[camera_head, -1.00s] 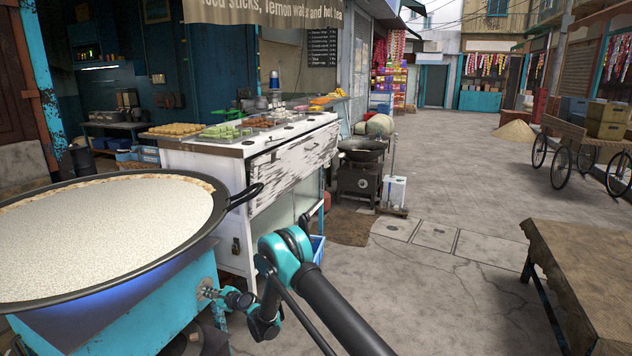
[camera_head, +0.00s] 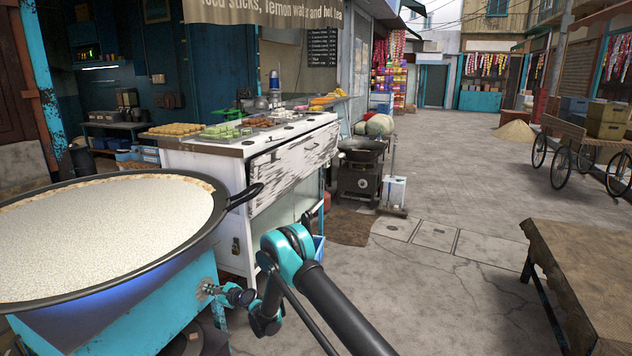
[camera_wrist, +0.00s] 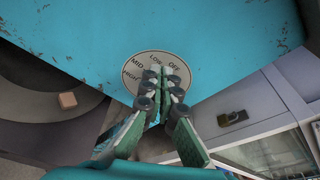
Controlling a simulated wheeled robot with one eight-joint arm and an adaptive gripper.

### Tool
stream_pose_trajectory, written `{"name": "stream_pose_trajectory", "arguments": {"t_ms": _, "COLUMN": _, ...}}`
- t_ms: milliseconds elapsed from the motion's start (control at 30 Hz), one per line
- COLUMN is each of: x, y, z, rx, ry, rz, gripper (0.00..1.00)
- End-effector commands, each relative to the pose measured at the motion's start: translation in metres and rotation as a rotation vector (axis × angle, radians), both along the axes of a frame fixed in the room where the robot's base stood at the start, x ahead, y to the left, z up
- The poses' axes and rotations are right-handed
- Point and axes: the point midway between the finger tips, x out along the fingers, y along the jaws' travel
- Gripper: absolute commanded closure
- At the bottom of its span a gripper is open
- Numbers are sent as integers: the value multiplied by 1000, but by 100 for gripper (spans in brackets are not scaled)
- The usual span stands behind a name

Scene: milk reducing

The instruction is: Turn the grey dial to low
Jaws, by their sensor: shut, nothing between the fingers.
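The round dial plate (camera_wrist: 137,66) is on the blue stove front (camera_wrist: 215,35). It is marked MID, LOW, OFF and HIGH, and the fingers cover its right and lower middle. The grey knob is hidden behind the fingertips in the wrist view, so I cannot tell where it points. My gripper (camera_wrist: 162,76) is shut with nothing between its fingers, its tips at the plate. In the head view my gripper (camera_head: 222,292) reaches the side of the blue stove (camera_head: 150,305); the dial is too small there to read.
A wide black pan of milk (camera_head: 105,235) sits on the stove, with a blue glow (camera_head: 105,305) beneath. A white food counter (camera_head: 225,195) stands behind my arm. A wooden table (camera_head: 590,270) is at the right, with open paving (camera_head: 430,290) between.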

Motion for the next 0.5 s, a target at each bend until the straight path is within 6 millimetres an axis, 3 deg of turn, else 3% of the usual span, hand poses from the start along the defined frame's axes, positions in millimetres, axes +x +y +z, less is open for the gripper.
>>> {"name": "stream_pose_trajectory", "arguments": {"t_ms": 500, "x": 12, "y": -5, "z": 4, "rx": 0, "ry": 0, "rz": 0, "gripper": 100}}
